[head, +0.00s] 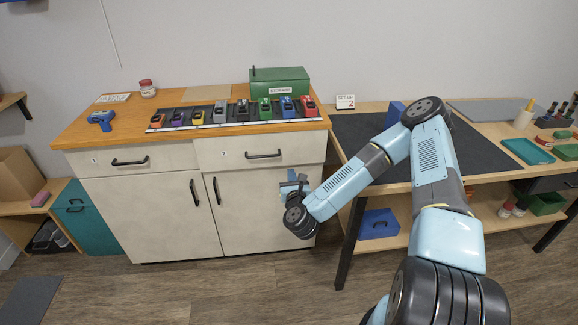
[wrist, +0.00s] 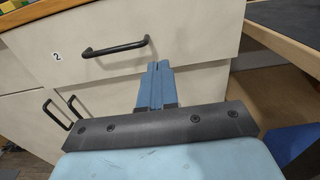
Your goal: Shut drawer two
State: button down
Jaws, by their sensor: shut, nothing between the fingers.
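Drawer two (head: 225,153) is the right-hand drawer of the white cabinet, under the wooden top, with a "2" label and a black bar handle (head: 263,154). In the wrist view its pale front (wrist: 195,25) fills the upper middle, with the handle (wrist: 116,47) left of my fingers. The head view does not clearly show how far the drawer stands out. My gripper (head: 293,178) is shut and empty, in front of the cabinet near the drawer's lower right part. In the wrist view the blue fingertips (wrist: 159,66) are together, overlapping the drawer's lower edge; contact cannot be told.
Drawer one (head: 100,162) is on the left. Two cabinet doors (head: 150,215) with upright handles are below. Toy cars on a dark strip (head: 155,128), a green box (head: 280,80) and a blue tool (head: 101,119) are on top. A dark-topped bench (head: 365,135) stands close on the right.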

aim_at(285, 148)
jog(key=w, duration=1.3)
jog(key=shift+w+a, duration=0.1)
jog(key=shift+a, duration=0.3)
jog(key=w, duration=0.2)
jog(key=shift+w, duration=0.4)
jog(key=shift+w+r, duration=0.2)
jog(key=shift+r, duration=0.1)
jog(key=shift+a, duration=0.1)
